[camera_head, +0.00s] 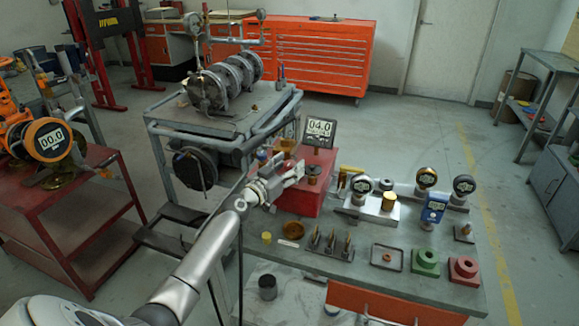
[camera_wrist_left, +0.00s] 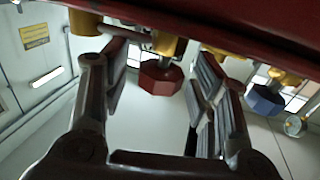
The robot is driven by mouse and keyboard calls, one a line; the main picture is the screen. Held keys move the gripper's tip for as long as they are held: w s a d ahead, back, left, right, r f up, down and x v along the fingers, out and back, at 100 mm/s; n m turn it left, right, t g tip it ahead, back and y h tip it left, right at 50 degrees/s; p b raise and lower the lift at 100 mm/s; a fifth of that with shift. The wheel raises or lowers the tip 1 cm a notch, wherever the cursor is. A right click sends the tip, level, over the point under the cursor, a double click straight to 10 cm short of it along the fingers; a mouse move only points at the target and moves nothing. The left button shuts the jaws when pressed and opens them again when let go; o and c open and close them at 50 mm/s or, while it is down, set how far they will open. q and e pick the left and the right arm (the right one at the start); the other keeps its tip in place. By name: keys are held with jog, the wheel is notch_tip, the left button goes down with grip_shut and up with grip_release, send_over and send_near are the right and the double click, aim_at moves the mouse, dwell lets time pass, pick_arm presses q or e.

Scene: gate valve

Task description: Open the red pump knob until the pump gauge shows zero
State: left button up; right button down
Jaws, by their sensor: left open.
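The red pump knob (camera_wrist_left: 160,78) shows in the left wrist view as a dark red, faceted knob on a brass stem, between the spread fingers of my left gripper. Gaps show on both sides of the knob, and the fingers are open. In the head view my left gripper (camera_head: 283,172) is at the red pump block (camera_head: 302,199) and hides part of it. The pump gauge (camera_head: 320,130) is a dark square display above the block and reads 04.0. My right gripper is not in view.
A blue knob (camera_wrist_left: 265,100) sits outside the right finger in the wrist view. The grey bench (camera_head: 340,280) carries several gauges, small fittings and a green block (camera_head: 426,262). A cart with a flanged assembly (camera_head: 222,82) stands behind. Floor at right is open.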

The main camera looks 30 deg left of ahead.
pick_arm(q)
jog(key=shift+w, duration=0.3)
jog(key=shift+c, duration=0.2)
